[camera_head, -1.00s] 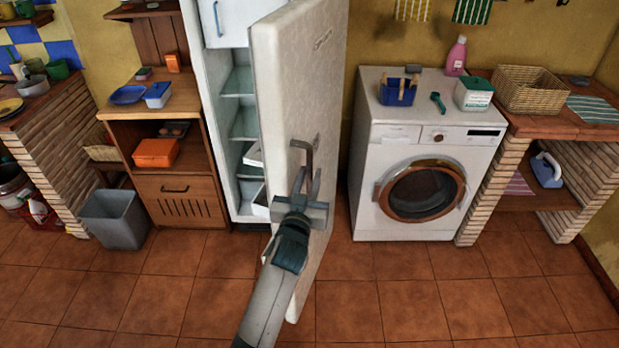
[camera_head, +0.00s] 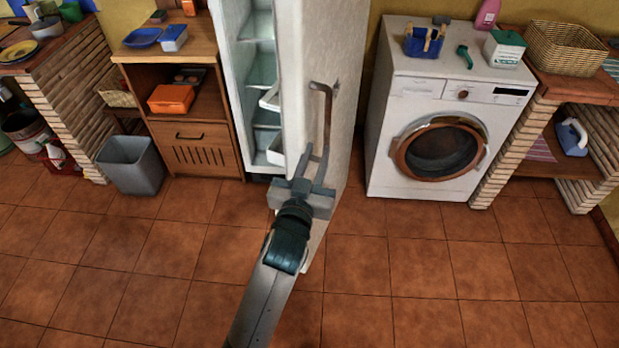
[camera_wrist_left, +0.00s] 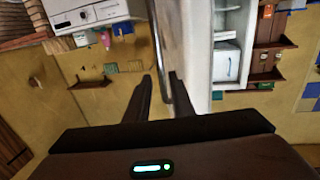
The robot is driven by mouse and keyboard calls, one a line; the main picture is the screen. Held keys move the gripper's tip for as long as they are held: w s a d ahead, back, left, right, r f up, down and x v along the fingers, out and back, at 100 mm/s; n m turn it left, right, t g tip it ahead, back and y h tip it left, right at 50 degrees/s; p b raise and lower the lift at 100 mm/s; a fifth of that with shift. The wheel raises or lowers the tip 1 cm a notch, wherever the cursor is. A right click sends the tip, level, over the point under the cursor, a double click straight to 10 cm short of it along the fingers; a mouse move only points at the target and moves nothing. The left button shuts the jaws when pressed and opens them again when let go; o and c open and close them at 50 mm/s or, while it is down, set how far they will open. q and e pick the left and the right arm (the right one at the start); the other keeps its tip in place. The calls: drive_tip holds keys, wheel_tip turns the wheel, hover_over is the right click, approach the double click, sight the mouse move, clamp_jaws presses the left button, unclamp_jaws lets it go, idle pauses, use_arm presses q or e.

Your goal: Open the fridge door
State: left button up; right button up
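The white fridge door (camera_head: 343,50) stands well open, swung out towards me and seen nearly edge-on. It also shows in the left wrist view (camera_wrist_left: 198,45). Its metal bar handle (camera_head: 327,105) is on the outer face. My left gripper (camera_head: 316,158) is at the lower part of the handle, its fingers apart with a gap between them. In the left wrist view the fingertips (camera_wrist_left: 159,78) stand on either side of a thin strip that looks like the handle; contact is unclear. The fridge shelves (camera_head: 262,75) show left of the door. My right gripper is not seen.
A washing machine (camera_head: 383,150) stands right of the fridge, with a gap of floor before the door. A wooden cabinet (camera_head: 222,118) and a grey bin (camera_head: 131,166) stand on the left. The tiled floor (camera_head: 420,265) in front is clear.

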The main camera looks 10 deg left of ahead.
use_arm(q)
drive_tip(key=s, duration=0.4)
drive_tip(key=s+b, duration=0.1)
drive_tip(key=shift+s+a, duration=0.4)
